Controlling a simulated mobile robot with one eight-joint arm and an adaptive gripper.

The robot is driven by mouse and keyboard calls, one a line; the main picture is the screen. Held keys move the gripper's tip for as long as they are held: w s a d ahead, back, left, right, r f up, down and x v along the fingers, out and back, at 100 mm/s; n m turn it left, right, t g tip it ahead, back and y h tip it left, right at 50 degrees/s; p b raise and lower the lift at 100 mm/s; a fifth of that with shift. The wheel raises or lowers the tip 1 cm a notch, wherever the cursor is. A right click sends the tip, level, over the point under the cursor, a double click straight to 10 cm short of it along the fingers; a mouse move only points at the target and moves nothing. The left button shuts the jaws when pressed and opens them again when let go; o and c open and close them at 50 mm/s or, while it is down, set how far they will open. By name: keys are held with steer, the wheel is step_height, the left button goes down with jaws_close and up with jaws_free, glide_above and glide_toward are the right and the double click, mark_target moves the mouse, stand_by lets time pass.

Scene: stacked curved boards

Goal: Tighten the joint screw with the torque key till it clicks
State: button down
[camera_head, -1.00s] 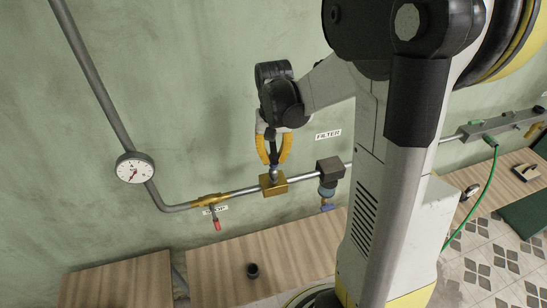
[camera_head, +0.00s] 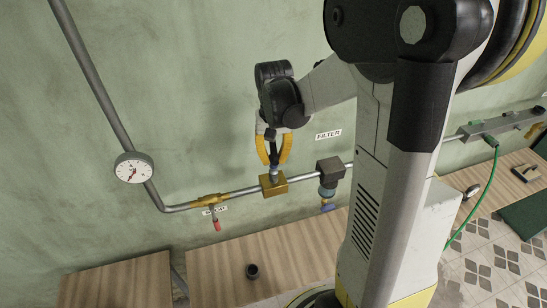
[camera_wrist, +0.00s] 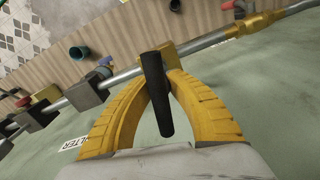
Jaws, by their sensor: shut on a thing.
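My gripper (camera_head: 273,158) has its yellow fingers shut on the black handle of the torque key (camera_wrist: 157,95). The key points down, and its lower end meets the top of the brass block (camera_head: 273,188) on the pipe, or is very close to it. The joint screw itself is hidden under the key's end. In the wrist view the black handle stands between the two fingers (camera_wrist: 165,78), with the brass fitting and pipe beyond it.
A dark filter unit (camera_head: 329,170) sits on the pipe just right of the brass block. A red-handled valve (camera_head: 209,201) and a round gauge (camera_head: 134,168) are to the left. A small dark cup (camera_head: 253,271) stands on the wooden bench (camera_head: 300,255) below.

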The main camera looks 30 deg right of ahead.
steer(key=shift+f+b, duration=0.85)
steer(key=shift+f, duration=0.15)
steer(key=c, duration=1.9)
jaws_free()
jaws_close()
steer(key=m+b, duration=0.1)
steer(key=m, duration=0.4)
steer(key=shift+f+b, duration=0.1)
steer(key=shift+b, duration=0.25)
steer(key=m, duration=0.5)
steer(key=shift+b, duration=0.4)
steer(key=shift+m, duration=0.4)
steer(key=m, duration=0.2)
steer(key=shift+m+b, duration=0.35)
steer(key=shift+m, duration=0.05)
steer(key=shift+n, duration=1.1)
